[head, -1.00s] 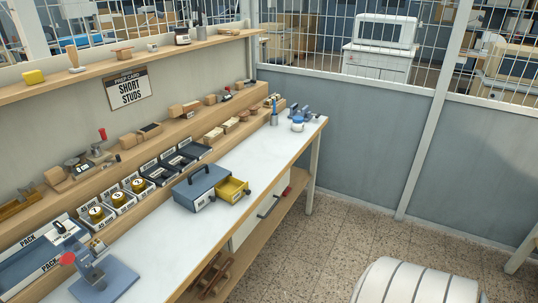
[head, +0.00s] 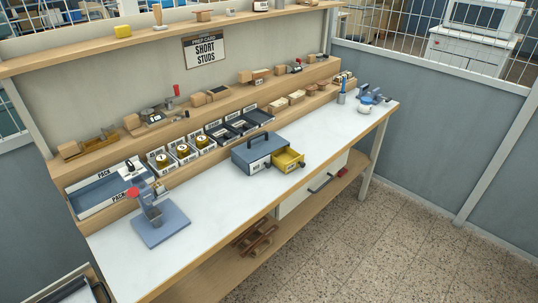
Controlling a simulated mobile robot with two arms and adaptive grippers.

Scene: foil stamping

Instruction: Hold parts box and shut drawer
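The parts box (head: 254,154) is a blue-grey case with a dark handle on top, standing on the white worktop in the middle of the head view. Its yellow drawer (head: 288,161) sticks out of the box's right side and stands open, with a dark knob at its outer end. Neither of my grippers shows in the head view, and nothing touches the box or the drawer.
A blue press with a red knob (head: 158,215) stands at the worktop's near left. Trays with gold spools (head: 183,151) and dark bins (head: 240,126) line the back, close behind the box. The white worktop (head: 222,210) is clear in front. Stone-patterned floor (head: 400,230) lies free at right.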

